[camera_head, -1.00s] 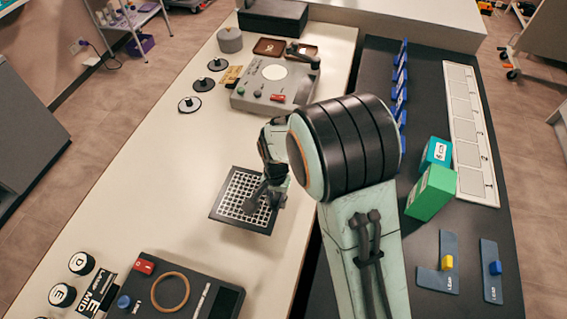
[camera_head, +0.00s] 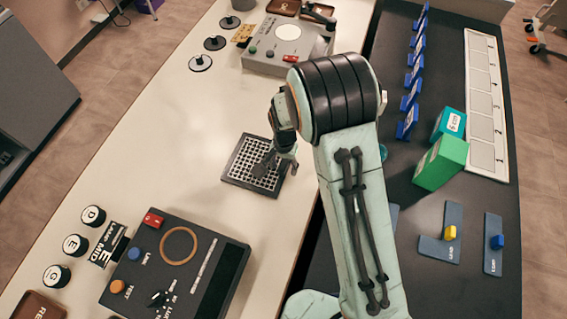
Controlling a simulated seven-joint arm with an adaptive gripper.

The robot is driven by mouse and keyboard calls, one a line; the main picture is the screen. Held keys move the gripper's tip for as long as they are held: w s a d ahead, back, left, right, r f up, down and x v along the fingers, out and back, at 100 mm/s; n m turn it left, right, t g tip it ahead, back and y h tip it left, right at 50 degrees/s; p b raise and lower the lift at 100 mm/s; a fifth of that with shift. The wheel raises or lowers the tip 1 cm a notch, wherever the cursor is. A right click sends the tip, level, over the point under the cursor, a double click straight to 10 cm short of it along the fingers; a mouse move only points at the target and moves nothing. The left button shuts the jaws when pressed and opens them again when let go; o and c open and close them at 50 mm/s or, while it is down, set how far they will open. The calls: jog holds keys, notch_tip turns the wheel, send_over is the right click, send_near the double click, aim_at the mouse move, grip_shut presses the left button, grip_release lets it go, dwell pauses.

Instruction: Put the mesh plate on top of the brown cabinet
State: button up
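The mesh plate (camera_head: 238,171), a dark square frame with a pale grid, is at the middle of the long cream counter, near its right edge. My gripper (camera_head: 268,167) reaches down over the plate's right part, with its fingers at the grid. The fingers are small and dark against the plate, so I cannot tell whether they are shut on it. I also cannot tell whether the plate rests on the counter or is just above it. No brown cabinet can be made out in this view.
A control box (camera_head: 218,238) with buttons and a ring stands nearer on the counter; a grey device (camera_head: 270,62) stands farther back. Round black-based pieces (camera_head: 200,63) lie at the back left. On the dark counter to the right are green boxes (camera_head: 440,163) and blue holders (camera_head: 407,122).

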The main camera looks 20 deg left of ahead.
notch_tip(320, 180, up, 12)
jog(key=s+d+r, duration=0.2)
jog(key=d+r, duration=0.3)
jog(key=d, duration=0.1)
jog(key=s+d+r, duration=0.2)
jog(key=s+d, duration=0.5)
jog(key=s, duration=0.1)
jog(key=s+d+r+n, duration=0.1)
jog(key=s+d+r, duration=0.1)
jog(key=s+d, duration=0.5)
jog(key=shift+s+d+r+y, duration=0.25)
jog(key=shift+s+d+y, duration=0.15)
jog(key=shift+s, duration=0.3)
